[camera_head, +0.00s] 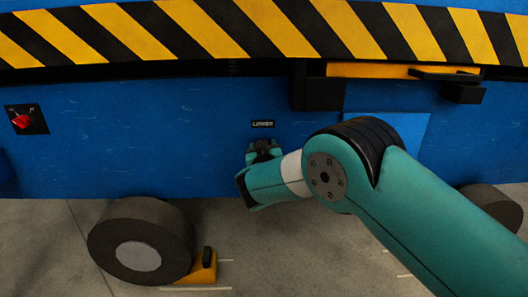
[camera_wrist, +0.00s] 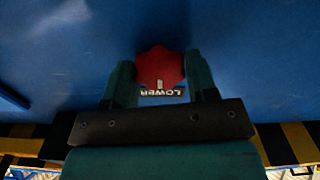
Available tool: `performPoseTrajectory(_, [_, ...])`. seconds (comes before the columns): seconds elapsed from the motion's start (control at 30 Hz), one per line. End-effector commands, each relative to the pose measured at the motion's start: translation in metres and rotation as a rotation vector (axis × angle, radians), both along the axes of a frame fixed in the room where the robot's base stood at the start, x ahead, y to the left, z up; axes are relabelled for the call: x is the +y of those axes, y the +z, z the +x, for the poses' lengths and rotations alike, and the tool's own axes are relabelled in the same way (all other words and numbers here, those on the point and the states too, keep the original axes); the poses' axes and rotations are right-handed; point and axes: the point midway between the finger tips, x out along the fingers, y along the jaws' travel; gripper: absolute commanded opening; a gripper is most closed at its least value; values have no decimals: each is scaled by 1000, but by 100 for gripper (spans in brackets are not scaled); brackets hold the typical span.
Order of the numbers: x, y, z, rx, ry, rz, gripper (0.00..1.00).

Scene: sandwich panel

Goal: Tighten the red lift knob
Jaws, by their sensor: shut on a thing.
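The red knob (camera_wrist: 158,66) shows in the wrist view against the blue panel, between the two fingers of my gripper (camera_wrist: 161,72). The fingers are shut on its sides. A white mark shows on its lower part, and a LOWER label appears upside down just below it. In the head view my gripper (camera_head: 263,150) is at the blue panel (camera_head: 205,150), just under the LOWER label (camera_head: 263,124). The knob is hidden there behind my gripper and wrist.
A red switch (camera_head: 22,121) on a black plate sits at the panel's far left. Yellow-black striping (camera_head: 130,40) and a yellow bar (camera_head: 380,71) with black brackets run above. Below are a wheel (camera_head: 138,250) and a yellow chock (camera_head: 202,268). The panel around the label is mostly clear.

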Motion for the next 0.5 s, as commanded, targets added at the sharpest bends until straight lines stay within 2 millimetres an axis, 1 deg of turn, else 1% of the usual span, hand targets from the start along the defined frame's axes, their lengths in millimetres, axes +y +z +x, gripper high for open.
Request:
performPoseTrajectory(0.2, [0, 0, 0, 4, 1, 37, 29])
performPoseTrajectory(0.5, [0, 0, 0, 4, 1, 41, 29])
